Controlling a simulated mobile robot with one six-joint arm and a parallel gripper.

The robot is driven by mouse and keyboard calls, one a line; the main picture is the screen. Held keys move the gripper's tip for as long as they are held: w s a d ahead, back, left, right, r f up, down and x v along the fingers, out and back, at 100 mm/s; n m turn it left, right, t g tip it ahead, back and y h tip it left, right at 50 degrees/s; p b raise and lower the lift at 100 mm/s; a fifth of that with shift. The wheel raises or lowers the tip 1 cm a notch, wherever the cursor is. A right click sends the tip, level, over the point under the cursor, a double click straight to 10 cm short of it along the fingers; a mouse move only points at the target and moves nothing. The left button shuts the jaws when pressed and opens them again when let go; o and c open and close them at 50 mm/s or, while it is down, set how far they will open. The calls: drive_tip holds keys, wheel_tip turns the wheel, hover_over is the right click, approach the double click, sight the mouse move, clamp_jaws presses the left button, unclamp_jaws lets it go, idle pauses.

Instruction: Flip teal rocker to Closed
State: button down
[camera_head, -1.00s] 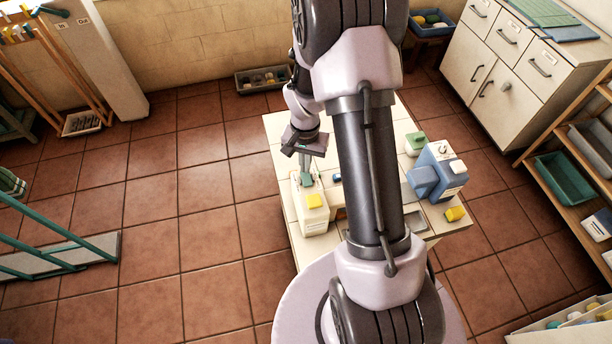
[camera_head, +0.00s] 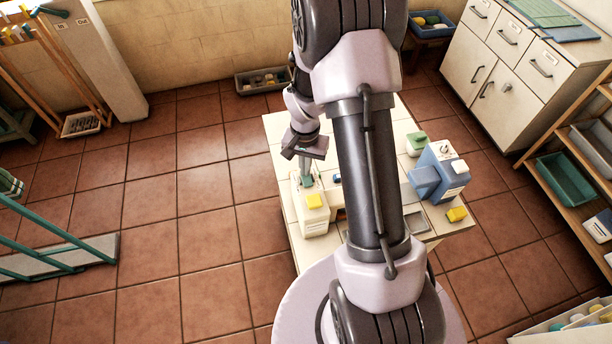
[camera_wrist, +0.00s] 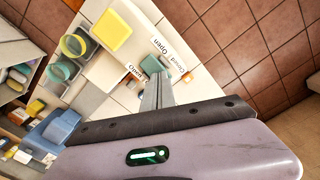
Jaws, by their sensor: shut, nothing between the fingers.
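The teal rocker (camera_wrist: 151,65) is on the cream box (camera_head: 312,222), at the end away from a larger yellow rocker (camera_wrist: 110,31). Printed labels reading "Open" and "Closed" lie beside the teal rocker in the wrist view. My gripper (camera_wrist: 158,76) is shut and empty, its fingertips right at the teal rocker and covering part of it. I cannot tell whether they touch, nor which way the rocker is tilted. In the head view my gripper (camera_head: 305,175) is over the teal end of the box.
The box stands on a cream tiled table (camera_head: 283,150). A blue container (camera_head: 440,170), a green-topped container (camera_head: 416,144) and a yellow block (camera_head: 457,214) stand at the table's right. In the wrist view, teal and yellow-green cups (camera_wrist: 63,69) stand beside the box. Floor left of the table is clear.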

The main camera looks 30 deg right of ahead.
drive_tip(key=shift+f, duration=0.35)
wheel_tip(320, 180, up, 7)
drive_tip(key=p, duration=0.4)
drive_tip(key=shift+r, duration=0.15)
idle(0.4)
